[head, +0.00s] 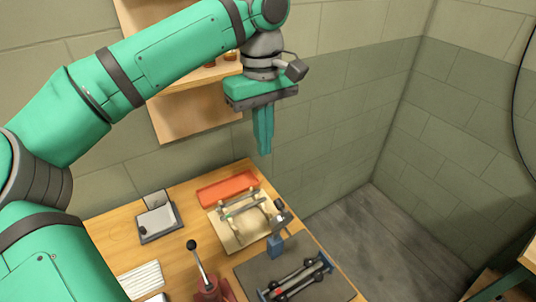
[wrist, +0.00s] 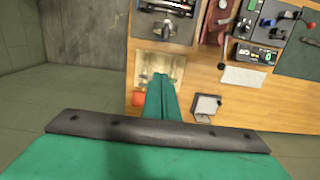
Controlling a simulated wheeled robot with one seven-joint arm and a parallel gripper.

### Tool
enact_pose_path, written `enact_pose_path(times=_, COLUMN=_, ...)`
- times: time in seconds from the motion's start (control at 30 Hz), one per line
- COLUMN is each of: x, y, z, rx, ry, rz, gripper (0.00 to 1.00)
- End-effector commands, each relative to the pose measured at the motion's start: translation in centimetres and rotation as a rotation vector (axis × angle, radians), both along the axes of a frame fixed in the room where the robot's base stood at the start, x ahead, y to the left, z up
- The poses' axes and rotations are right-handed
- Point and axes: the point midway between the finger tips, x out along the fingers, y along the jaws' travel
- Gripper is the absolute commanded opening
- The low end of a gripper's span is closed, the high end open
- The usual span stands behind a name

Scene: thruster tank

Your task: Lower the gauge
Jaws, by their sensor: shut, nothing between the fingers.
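My gripper (head: 264,152) is shut and empty, pointing down in the air above the back of the wooden bench. In the wrist view its closed teal fingers (wrist: 160,78) overlap the pale fixture board (wrist: 172,68). In the head view that board (head: 226,240) carries metal bars and posts. A small blue block with a dark upright head (head: 276,245) stands at the board's front right, beside a grey mat. I cannot tell for certain which part is the gauge. My gripper touches none of these.
An orange-red tray (head: 228,188) lies behind the board. A dark-framed box (head: 157,222) stands left. A red-based lever (head: 205,285) stands in front. A black-wheeled assembly (head: 298,278) lies on the grey mat (head: 250,270). A digital display (wrist: 258,55) shows in the wrist view. Shelves hang behind my arm.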

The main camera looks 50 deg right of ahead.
Motion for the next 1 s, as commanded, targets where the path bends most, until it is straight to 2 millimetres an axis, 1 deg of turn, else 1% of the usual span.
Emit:
enact_pose_path(times=0.3, x=-0.3, y=0.1, z=-5.8, rx=0.002, ry=0.003, rz=-0.002, gripper=0.0)
enact_pose_path(times=0.47, x=-0.4, y=0.1, z=-8.7, rx=0.002, ry=0.003, rz=-0.004, gripper=0.0)
enact_pose_path(times=0.6, x=-2.3, y=0.6, z=-9.1, rx=0.0, ry=0.0, rz=-0.006, gripper=0.0)
enact_pose_path(times=0.7, x=-3.3, y=0.9, z=-9.3, rx=0.0, ry=0.001, rz=-0.006, gripper=0.0)
enact_pose_path(times=0.83, x=-4.0, y=1.2, z=-9.4, rx=0.0, ry=0.001, rz=-0.003, gripper=0.0)
enact_pose_path(times=1.0, x=-4.2, y=1.2, z=-9.4, rx=0.0, ry=0.001, rz=-0.003, gripper=0.0)
